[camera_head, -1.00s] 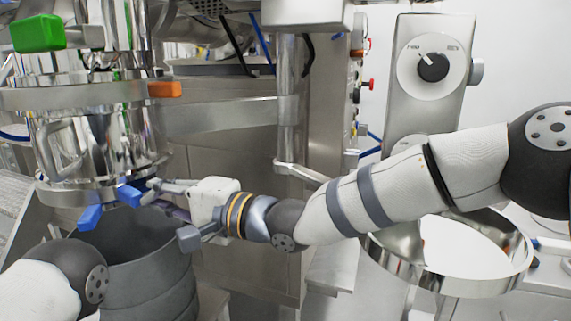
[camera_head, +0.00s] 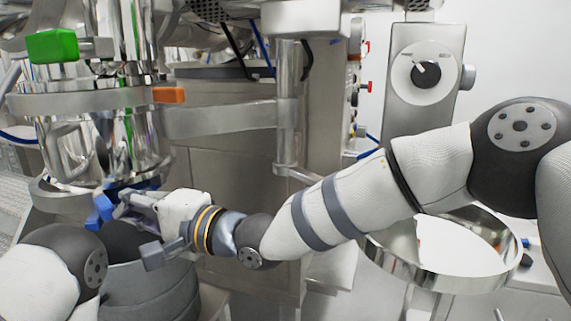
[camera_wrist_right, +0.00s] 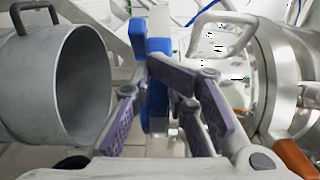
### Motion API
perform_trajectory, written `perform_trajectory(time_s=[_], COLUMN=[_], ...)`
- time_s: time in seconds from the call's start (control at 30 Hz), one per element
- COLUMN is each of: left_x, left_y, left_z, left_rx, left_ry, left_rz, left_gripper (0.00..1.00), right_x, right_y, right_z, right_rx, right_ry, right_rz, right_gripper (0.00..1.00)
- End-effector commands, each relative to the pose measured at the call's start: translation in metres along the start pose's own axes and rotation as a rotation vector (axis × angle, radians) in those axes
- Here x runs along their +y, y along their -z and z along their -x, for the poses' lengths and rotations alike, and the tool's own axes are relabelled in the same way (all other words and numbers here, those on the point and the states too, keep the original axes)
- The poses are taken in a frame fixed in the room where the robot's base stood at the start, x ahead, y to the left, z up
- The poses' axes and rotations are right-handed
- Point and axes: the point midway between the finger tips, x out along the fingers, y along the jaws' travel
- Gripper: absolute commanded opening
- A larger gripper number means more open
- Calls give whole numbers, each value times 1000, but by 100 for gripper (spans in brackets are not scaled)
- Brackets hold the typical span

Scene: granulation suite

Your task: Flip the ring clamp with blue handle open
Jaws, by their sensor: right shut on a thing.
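The blue handle (camera_head: 103,208) of the ring clamp sits under the steel vessel at the left, partly hidden by my right gripper. Part of the clamp's steel ring (camera_head: 52,190) shows to the left of the handle, at the vessel's lower end. My right gripper (camera_head: 122,205) is shut on the blue handle. In the right wrist view the blue handle (camera_wrist_right: 155,92) stands upright between the purple finger pads. Whether the ring is open cannot be told.
A grey drum (camera_head: 150,285) stands open below the vessel and also shows in the right wrist view (camera_wrist_right: 30,85). A green handle (camera_head: 52,46) and an orange handle (camera_head: 168,95) are on the vessel above. A shiny round bowl (camera_head: 445,265) is at the right.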

Motion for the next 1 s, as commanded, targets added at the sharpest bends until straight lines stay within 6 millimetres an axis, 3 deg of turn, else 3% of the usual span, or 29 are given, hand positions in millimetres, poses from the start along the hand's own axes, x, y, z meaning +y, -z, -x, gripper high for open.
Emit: perform_trajectory(time_s=[0.67,1.0], left_x=[0,0], left_y=[0,0], left_z=[0,0], left_rx=[-1,0], left_ry=[0,0], left_rz=[0,0], left_gripper=[40,40], right_x=[-1,-1], right_y=[-11,-7], right_z=[-6,27], right_rx=[6,5], right_ry=[3,1], right_rz=[1,1], right_gripper=[0,0])
